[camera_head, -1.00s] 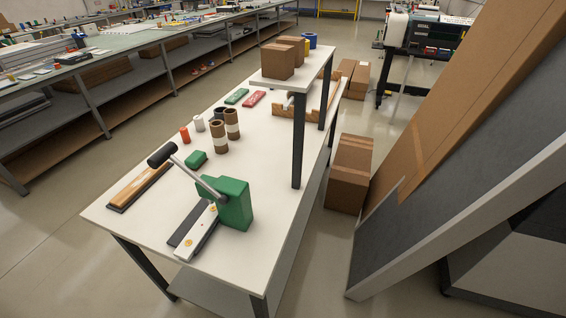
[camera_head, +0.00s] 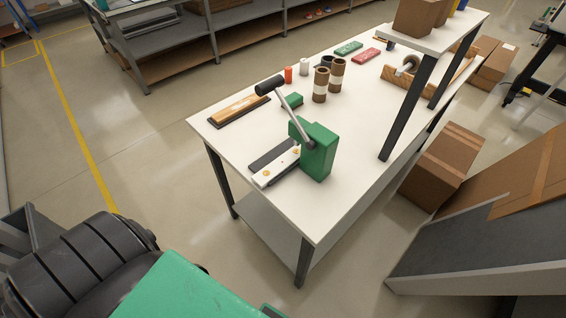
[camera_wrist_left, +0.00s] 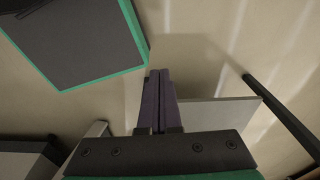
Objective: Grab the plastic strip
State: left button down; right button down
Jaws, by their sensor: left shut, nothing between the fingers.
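No piece is plainly recognisable as the plastic strip. The closest match is a narrow white bar (camera_head: 276,167) with brass-coloured round parts, lying at the foot of a green lever press (camera_head: 319,151) near the front of the white table (camera_head: 340,205). I cannot tell whether it is loose or part of the press. A dark flat piece (camera_head: 270,155) lies beside it. My left gripper (camera_wrist_left: 158,72) shows in the left wrist view with its dark fingers together and empty, over floor. My right gripper is not in view.
A wooden-topped tool (camera_head: 239,109), a green block (camera_head: 292,101) and two brown rolls (camera_head: 321,85) stand on the table. A raised shelf (camera_head: 440,38) with dark legs covers its far right. Cardboard boxes (camera_head: 442,165) stand on the floor to the right.

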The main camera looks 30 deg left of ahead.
aim_at(270, 172)
jog(key=u, duration=1)
